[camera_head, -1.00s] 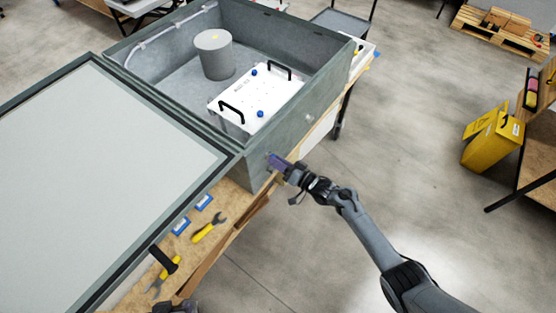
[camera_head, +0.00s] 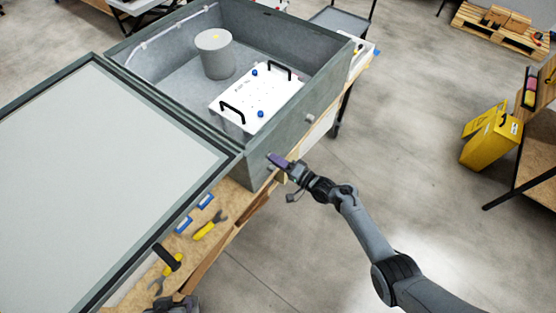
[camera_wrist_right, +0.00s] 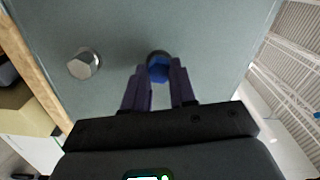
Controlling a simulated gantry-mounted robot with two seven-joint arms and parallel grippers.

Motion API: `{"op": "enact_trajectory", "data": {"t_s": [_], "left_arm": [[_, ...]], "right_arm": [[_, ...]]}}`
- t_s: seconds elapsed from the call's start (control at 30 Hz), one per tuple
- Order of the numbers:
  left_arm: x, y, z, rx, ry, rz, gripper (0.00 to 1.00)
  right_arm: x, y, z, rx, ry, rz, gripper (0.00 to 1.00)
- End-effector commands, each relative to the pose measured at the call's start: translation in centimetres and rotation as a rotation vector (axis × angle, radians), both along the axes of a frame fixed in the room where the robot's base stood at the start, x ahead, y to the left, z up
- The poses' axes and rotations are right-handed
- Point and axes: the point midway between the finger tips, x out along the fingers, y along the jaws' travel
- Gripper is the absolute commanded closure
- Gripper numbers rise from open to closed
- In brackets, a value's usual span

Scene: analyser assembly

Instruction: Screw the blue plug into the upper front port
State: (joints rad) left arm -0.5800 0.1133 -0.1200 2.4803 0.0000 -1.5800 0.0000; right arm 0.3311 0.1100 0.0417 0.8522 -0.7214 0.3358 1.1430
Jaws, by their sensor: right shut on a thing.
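The blue plug (camera_wrist_right: 158,68) shows in the right wrist view between the fingertips of my right gripper (camera_wrist_right: 161,84). My right gripper is shut on it. The plug sits against the grey wall of the box, in front of a dark round opening that it mostly covers; how deep it is in cannot be seen. In the head view my right gripper (camera_head: 274,160) is at the near outer wall of the grey box (camera_head: 258,165), and the plug is hidden there. A dark part at the bottom edge may be my left gripper (camera_head: 178,304), cut off and unclear.
A silver hex plug (camera_wrist_right: 84,64) is on the same wall, left of the blue plug in the wrist view. The open lid (camera_head: 100,180) lies left. Yellow-handled tools (camera_head: 208,226) and blue-edged pieces lie on the wooden bench (camera_head: 228,215).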

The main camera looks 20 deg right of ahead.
Motion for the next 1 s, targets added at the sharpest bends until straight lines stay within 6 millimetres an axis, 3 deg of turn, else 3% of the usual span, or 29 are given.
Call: {"op": "enact_trajectory", "data": {"t_s": [0.13, 0.17, 0.37, 0.73, 1.0], "left_arm": [[0.0, 0.0, 0.0, -0.001, 0.0, 0.001, 0.57], [0.0, 0.0, 0.0, -0.001, 0.0, 0.001, 0.57], [0.0, 0.0, 0.0, 0.0, 0.0, -0.001, 0.57], [0.0, 0.3, 0.2, 0.012, 0.0, -0.008, 0.57], [0.0, 0.3, 1.5, 0.012, 0.0, -0.008, 0.57]], "right_arm": [[0.0, 0.1, 0.2, 0.003, -0.003, 0.002, 1.0], [0.0, 0.1, 0.2, 0.003, -0.003, 0.002, 0.75], [0.0, 0.1, 0.1, 0.001, -0.003, 0.002, 0.47], [-0.3, -0.2, 0.0, -0.003, -0.001, 0.001, 0.47], [-1.8, -1.3, 0.2, -0.004, -0.001, -0.001, 0.47]]}}
